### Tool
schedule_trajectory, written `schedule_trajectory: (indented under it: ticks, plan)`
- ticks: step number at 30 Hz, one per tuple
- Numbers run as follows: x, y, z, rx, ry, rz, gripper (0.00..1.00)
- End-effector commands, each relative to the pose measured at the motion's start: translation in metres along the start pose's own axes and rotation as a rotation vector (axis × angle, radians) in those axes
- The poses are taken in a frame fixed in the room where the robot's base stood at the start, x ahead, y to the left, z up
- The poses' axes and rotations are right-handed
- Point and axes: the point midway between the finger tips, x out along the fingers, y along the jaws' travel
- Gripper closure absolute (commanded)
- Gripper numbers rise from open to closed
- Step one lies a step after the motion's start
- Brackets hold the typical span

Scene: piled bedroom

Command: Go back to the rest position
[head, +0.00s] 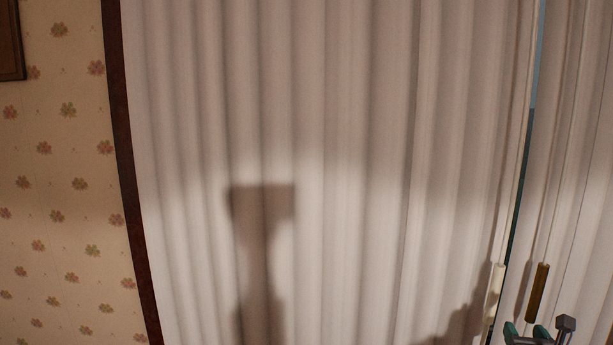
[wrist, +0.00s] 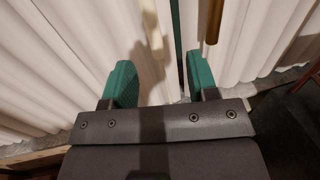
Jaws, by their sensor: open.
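My gripper (wrist: 161,85) is open in the wrist view, with its two green fingers apart and no object held between them. In the head view my gripper (head: 528,332) shows only in part at the lower right corner, in front of the blinds. White vertical blinds (head: 330,120) fill most of the head view, and they also show beyond the fingers in the wrist view (wrist: 50,60). A cream pull (head: 496,282) and a brown pull (head: 538,290) hang near the gap in the blinds, close above my gripper in the picture.
A dark wooden frame (head: 125,150) edges the blinds at the left. Floral wallpaper (head: 60,180) lies beyond it, with part of a dark frame (head: 10,40) at the upper left. Dark shadows fall on the blinds. A dark area lies at the wrist view's lower right.

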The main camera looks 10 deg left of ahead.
Motion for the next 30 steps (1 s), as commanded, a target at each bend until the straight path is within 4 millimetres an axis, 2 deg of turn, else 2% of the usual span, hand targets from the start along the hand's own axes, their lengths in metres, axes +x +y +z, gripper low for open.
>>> schedule_trajectory:
  ticks: [3,5,8,9,10,11,12,14,15,16,18,20,21,24,25,30]
  plan:
    - [0.000,-0.002,0.000,0.050,0.000,-0.012,0.46]
    - [-0.001,-0.016,0.001,0.178,-0.014,-0.093,0.46]
    - [-0.013,-0.064,-0.003,0.649,-0.108,-0.375,0.46]
    - [-0.025,-0.084,-0.013,0.898,-0.165,-0.521,0.46]
    - [-0.035,-0.093,-0.025,1.097,-0.209,-0.636,0.46]
    - [-0.046,-0.098,-0.041,1.296,-0.252,-0.759,0.46]
    - [-0.062,-0.097,-0.066,1.550,-0.303,-0.934,0.46]
    - [-0.087,-0.074,-0.106,1.885,-0.354,-1.228,0.46]
    - [-0.105,-0.047,-0.131,2.059,-0.367,-1.445,0.46]
    - [-0.118,-0.025,-0.145,2.149,-0.361,-1.604,0.46]
    - [-0.143,0.028,-0.164,2.247,-0.307,-1.932,0.46]
    - [-0.159,0.068,-0.171,2.253,-0.216,-2.139,0.46]
    - [-0.166,0.089,-0.172,-2.217,0.136,2.201,0.46]
    - [-0.169,0.124,-0.172,-2.209,0.002,2.221,0.46]
    - [-0.168,0.129,-0.172,2.216,0.008,-2.226,0.46]
    - [-0.168,0.131,-0.172,2.212,0.016,-2.218,0.46]
